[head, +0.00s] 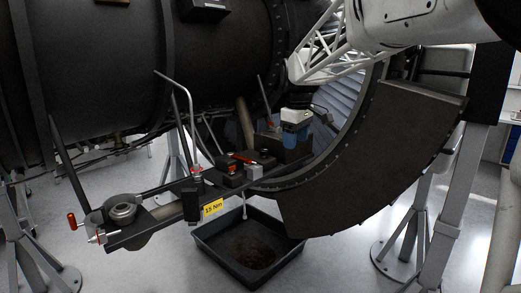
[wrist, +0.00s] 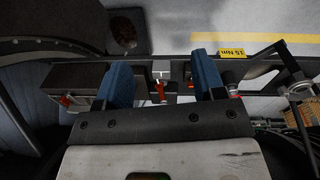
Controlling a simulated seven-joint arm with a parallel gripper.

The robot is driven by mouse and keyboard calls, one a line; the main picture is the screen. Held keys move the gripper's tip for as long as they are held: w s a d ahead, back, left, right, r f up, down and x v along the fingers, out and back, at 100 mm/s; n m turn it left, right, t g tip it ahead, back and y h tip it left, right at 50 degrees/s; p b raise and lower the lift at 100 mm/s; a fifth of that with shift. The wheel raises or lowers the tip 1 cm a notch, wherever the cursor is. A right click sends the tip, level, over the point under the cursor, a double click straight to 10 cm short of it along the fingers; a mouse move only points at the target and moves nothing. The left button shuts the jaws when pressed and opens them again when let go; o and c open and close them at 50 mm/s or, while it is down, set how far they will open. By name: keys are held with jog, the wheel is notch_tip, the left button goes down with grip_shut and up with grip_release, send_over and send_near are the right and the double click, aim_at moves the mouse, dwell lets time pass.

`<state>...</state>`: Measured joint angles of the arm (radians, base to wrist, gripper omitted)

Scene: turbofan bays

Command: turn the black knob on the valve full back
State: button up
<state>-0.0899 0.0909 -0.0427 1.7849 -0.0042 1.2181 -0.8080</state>
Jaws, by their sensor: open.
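My gripper (head: 293,138) has blue fingers below a white body and hangs over the right end of the black shelf. In the wrist view my gripper (wrist: 163,70) is open, with a clear gap between its fingers. A small valve assembly (head: 233,179) with orange-red parts sits on the shelf, left of my gripper. A dark round piece (head: 265,152) beside it looks like the black knob, but it is too small to be sure. In the wrist view a red-orange part (wrist: 159,90) shows between the fingers; the knob cannot be made out there.
The black shelf (head: 160,214) carries a yellow "15 Nm" label (head: 213,207) and a round fitting (head: 123,212) at its left end. A bent grey rod (head: 189,120) rises from it. A black drip tray (head: 213,252) lies below. The large dark engine casing (head: 100,70) stands behind.

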jog(key=w+a+f+n, duration=0.1)
jog(key=w+a+n, duration=0.3)
jog(key=w, duration=1)
jog(key=n+g, duration=0.1)
jog(key=n, duration=0.2)
send_over(264, 150)
jog(key=f, duration=0.3)
jog(key=shift+w+f, duration=0.25)
jog(key=shift+f, duration=0.15)
jog(key=shift+f, duration=3.8)
jog(key=shift+c, duration=0.2)
jog(key=c, duration=0.9)
